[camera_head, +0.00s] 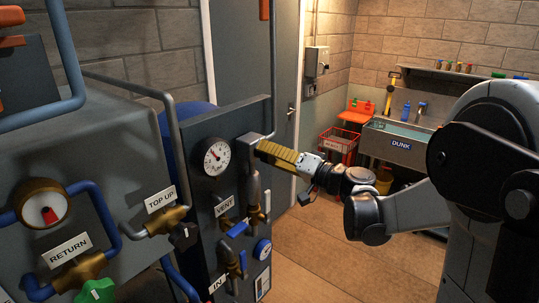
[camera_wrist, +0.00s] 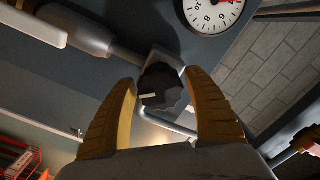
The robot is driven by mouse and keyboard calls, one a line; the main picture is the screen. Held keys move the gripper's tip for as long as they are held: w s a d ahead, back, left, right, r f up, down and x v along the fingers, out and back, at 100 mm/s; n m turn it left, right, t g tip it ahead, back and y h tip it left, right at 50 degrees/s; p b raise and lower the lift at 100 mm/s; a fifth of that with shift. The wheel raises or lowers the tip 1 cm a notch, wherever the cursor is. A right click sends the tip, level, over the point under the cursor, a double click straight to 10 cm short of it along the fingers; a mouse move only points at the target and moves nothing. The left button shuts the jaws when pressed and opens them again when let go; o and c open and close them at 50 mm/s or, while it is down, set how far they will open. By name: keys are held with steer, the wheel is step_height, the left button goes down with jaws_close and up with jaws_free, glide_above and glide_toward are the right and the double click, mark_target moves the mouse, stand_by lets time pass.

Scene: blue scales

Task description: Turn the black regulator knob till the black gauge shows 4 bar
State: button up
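The black regulator knob (camera_wrist: 158,92), with a short white mark, sits between the fingertips of my gripper (camera_wrist: 160,76) in the wrist view. The two yellow fingers are open, one on each side of it, with a narrow gap visible at each side. In the head view my gripper (camera_head: 261,149) reaches the right edge of the grey panel, and I cannot make out the knob there. The gauge (camera_head: 216,157) has a white face and dark rim and sits left of my gripper. It is cut off in the wrist view (camera_wrist: 213,14), with part of a red needle showing. Its reading is too small to tell.
Below my gripper are the VENT pipework (camera_head: 254,195) and a blue lever (camera_head: 237,229). A TOP UP valve (camera_head: 168,221) stands left of the panel (camera_head: 203,208). A sink (camera_head: 397,148) and red crate (camera_head: 337,145) are at the back. The floor right of the panel is clear.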

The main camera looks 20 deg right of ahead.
steer(key=c, duration=0.7)
steer(key=shift+m, duration=0.6)
steer(key=shift+c, duration=0.2)
steer(key=o, duration=1.2)
steer(key=shift+s+d, duration=0.1)
steer(key=v, duration=1.1)
steer(key=shift+s+d, duration=0.15)
steer(key=shift+s, duration=0.15)
